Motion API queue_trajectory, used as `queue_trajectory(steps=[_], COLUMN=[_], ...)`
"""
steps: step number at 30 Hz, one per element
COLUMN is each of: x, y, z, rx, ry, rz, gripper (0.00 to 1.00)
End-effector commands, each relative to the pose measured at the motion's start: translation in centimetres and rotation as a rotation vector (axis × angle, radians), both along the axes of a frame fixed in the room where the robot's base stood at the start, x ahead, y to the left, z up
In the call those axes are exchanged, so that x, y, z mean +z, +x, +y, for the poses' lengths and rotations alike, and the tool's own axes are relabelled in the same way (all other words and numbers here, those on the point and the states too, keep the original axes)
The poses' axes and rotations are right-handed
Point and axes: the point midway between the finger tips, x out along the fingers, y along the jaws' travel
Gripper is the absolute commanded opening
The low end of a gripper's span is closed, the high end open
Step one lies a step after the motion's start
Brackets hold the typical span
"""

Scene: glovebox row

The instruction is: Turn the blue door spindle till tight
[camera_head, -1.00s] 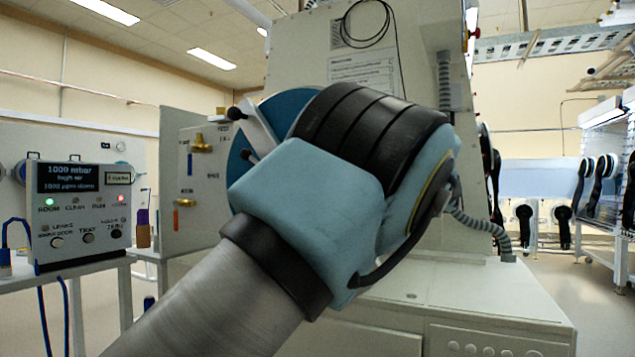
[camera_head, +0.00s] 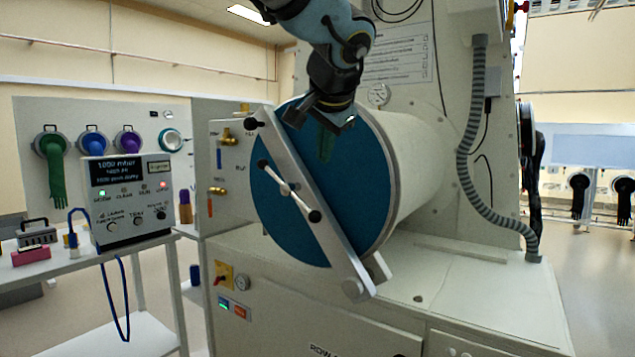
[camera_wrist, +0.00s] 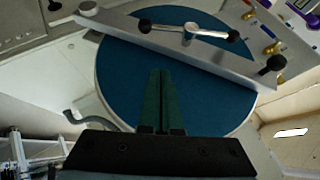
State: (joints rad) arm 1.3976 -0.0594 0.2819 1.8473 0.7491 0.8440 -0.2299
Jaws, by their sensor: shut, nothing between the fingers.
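The blue round door (camera_head: 350,185) covers the front end of the white cylindrical chamber. A grey bar (camera_head: 315,215) crosses its face diagonally. The spindle (camera_head: 285,188) sits at the middle of the bar, with a cross handle ending in black knobs. In the wrist view the spindle (camera_wrist: 188,36) is beyond my fingertips, with knobs to either side. My gripper (camera_head: 325,155) is shut and empty, its green fingers in front of the upper part of the door. In the wrist view my gripper (camera_wrist: 161,72) points toward the bar, apart from the spindle handle.
A control box (camera_head: 128,200) with a display stands on a bench at left. A valve panel (camera_head: 225,165) is just left of the door. A ribbed hose (camera_head: 468,165) hangs at right.

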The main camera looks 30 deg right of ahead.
Motion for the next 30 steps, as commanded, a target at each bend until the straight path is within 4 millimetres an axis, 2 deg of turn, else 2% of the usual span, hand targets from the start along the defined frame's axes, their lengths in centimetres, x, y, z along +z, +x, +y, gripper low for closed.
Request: queue_trajectory(steps=[5, 18, 24, 30], x=[-1.1, -7.0, -9.2, -10.0], y=[1.1, 7.0, 7.9, 8.2], z=[-0.4, -2.5, -1.2, -0.8], rx=[-0.004, -0.002, -0.002, -0.003], ry=[0.005, 0.007, 0.003, 0.001], rz=[0.001, 0.000, -0.001, 0.000], gripper=[0.00, 0.00, 0.00, 0.00])
